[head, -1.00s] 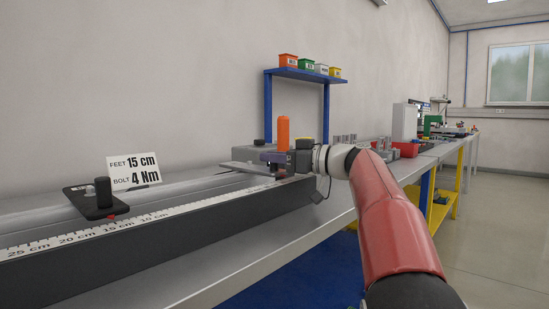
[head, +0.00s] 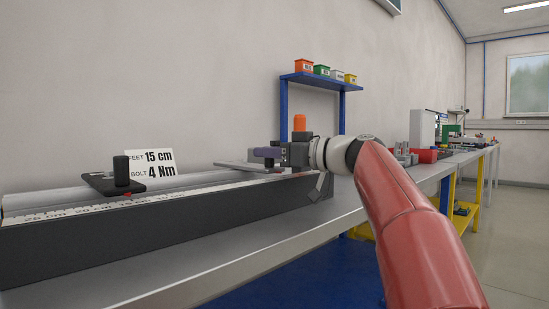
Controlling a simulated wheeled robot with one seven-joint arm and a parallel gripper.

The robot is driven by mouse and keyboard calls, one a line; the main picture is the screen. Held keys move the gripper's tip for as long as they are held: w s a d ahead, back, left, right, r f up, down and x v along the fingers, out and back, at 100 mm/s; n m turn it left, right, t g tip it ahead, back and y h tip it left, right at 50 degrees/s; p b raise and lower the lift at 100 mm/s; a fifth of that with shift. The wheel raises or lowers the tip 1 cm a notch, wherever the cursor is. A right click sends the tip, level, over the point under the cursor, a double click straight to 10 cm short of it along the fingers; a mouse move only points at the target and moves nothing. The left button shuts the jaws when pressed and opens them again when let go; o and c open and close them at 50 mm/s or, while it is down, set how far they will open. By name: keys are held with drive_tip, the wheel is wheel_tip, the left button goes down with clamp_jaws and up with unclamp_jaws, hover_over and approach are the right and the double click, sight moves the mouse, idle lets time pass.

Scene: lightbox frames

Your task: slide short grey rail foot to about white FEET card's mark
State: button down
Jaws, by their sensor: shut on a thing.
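The grey rail foot (head: 240,166) is a flat light-grey plate at the right part of the long rail (head: 190,181). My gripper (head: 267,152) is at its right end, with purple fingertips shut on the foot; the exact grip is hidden. The white FEET card (head: 152,168) reads "FEET 15 cm, BOLT 4 Nm" and stands behind the rail at the left. The scale (head: 80,208) runs along the rail's front; its numbers are seen at a flat angle. The grey foot's place on the scale cannot be read.
A black foot with an upright knob (head: 122,172) sits on the rail at the left, a red pointer (head: 128,194) below it. An orange upright thing (head: 299,123) stands behind my gripper. A blue shelf (head: 318,80) holds several small bins. The bench front is clear.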

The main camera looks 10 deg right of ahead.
drive_tip(key=c, duration=1.3)
unclamp_jaws()
drive_tip(key=shift+c, duration=0.2)
drive_tip(key=v, duration=0.7)
drive_tip(key=shift+s+d+b, duration=0.25)
drive_tip(key=shift+d+b, duration=0.1)
